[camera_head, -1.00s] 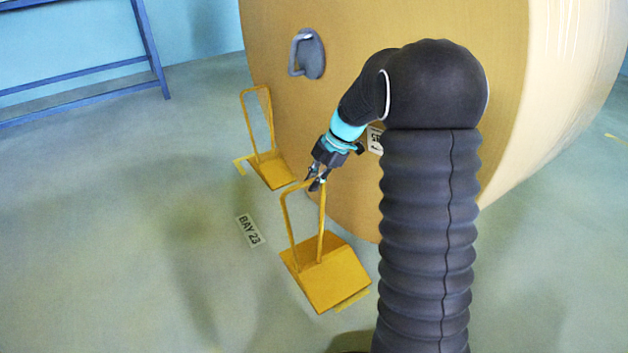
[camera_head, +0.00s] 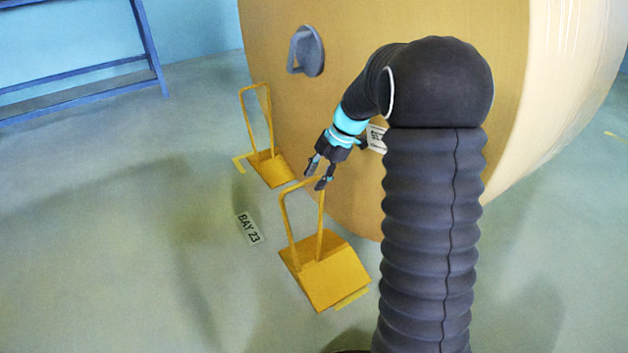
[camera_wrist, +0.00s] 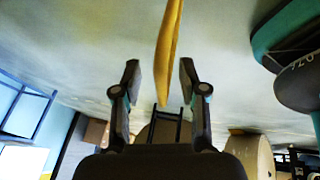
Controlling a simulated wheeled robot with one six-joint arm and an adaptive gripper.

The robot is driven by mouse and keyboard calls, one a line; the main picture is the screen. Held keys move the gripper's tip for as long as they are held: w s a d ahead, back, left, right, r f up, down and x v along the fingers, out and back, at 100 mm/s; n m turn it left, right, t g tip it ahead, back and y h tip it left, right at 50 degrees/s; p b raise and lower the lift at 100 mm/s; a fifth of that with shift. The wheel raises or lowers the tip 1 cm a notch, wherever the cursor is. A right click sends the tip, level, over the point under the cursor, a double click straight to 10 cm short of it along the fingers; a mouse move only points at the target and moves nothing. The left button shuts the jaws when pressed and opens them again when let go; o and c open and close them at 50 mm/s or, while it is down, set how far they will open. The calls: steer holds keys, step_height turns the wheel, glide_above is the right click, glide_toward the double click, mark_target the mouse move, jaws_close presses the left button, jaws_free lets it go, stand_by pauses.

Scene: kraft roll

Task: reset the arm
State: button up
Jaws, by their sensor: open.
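My gripper (camera_head: 316,178) is open at the top of the handle of the nearer yellow wheel chock (camera_head: 325,275) in the head view. In the wrist view my gripper (camera_wrist: 160,85) has its two fingers apart, with a yellow bar (camera_wrist: 168,50) of the handle showing between them and clear of both fingertips. The nearer chock sits on the floor in front of the big kraft roll (camera_head: 350,200). Whether the fingers touch the handle cannot be told from the head view.
A second yellow chock (camera_head: 270,168) with a handle stands further back by the roll. A grey handled fitting (camera_head: 307,52) is on the roll's face. A "BAY 23" label (camera_head: 248,229) lies on the floor. A blue rack (camera_head: 150,50) stands at the back left. The left floor is clear.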

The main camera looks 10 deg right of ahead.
step_height(320, 180, up, 5)
steer(key=d+m, duration=0.3)
steer(key=m, duration=0.1)
steer(key=s+r+m+h+p, duration=0.1)
steer(key=s+m+h+p, duration=0.15)
steer(key=s+m, duration=1)
steer(key=s+a+r+m+t+h+p, duration=0.2)
steer(key=s+a+r+m+t+p, duration=0.2)
steer(key=s+r, duration=1.3)
steer(key=s+m+t+p, duration=0.1)
steer(key=p, duration=0.2)
steer(key=shift+s+p, duration=0.15)
steer(key=shift+p, duration=0.15)
